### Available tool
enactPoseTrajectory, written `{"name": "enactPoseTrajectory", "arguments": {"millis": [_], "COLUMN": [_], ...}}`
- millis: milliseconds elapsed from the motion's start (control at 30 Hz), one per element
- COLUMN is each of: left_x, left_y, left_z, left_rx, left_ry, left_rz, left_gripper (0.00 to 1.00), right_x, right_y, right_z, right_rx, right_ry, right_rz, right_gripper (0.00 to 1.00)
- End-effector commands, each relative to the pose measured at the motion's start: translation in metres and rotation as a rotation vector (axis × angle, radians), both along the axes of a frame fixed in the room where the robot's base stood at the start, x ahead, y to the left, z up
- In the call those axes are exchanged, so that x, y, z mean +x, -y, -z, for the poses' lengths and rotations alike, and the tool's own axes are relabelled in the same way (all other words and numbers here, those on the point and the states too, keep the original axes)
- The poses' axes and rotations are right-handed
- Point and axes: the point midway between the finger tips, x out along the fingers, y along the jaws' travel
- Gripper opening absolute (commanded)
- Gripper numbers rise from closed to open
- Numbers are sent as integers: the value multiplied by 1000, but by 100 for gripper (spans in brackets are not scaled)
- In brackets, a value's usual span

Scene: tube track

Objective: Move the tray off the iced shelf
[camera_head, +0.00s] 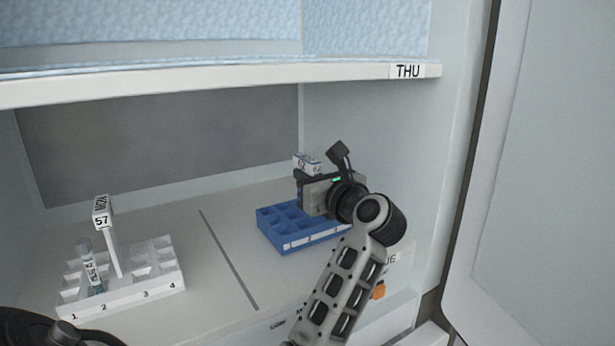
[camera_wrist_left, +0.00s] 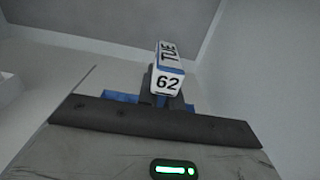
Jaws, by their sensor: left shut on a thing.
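A blue tray (camera_head: 272,230) with open compartments is on the right side of the lower shelf. Its upright handle carries a tag (camera_head: 307,163) reading 62; the tag reads TUE and 62 in the left wrist view (camera_wrist_left: 168,83). My left gripper (camera_head: 312,192) is shut on the tray's handle just below the tag. The gripper hides part of the handle and the tray's right side. I cannot tell whether the tray touches the surface. The iced shelf (camera_head: 220,82), lined with frosty light blue and labelled THU, is above. My right gripper is not in view.
A white tray (camera_head: 130,293) tagged 57 stands at left on the lower surface, with a capped tube (camera_head: 91,270) leaning in it. A dark seam (camera_head: 229,260) runs between the two trays. An open door (camera_head: 550,160) is at right.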

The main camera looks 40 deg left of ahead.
Motion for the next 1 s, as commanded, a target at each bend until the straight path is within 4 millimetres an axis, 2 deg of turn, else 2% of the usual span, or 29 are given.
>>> {"name": "enactPoseTrajectory", "arguments": {"millis": [767, 867, 900, 1000], "left_x": [0, 0, 0, 0], "left_y": [0, 0, 0, 0], "left_z": [6, 6, 6, 6], "left_rx": [1, 1, 1, 2], "left_ry": [2, 2, 2, 2], "left_rz": [0, 0, 0, 0], "left_gripper": [0, 27, 33, 33], "right_x": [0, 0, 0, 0], "right_y": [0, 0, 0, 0], "right_z": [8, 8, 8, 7], "right_rx": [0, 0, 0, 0], "right_ry": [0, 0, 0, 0], "right_rz": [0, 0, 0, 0], "right_gripper": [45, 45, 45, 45]}}
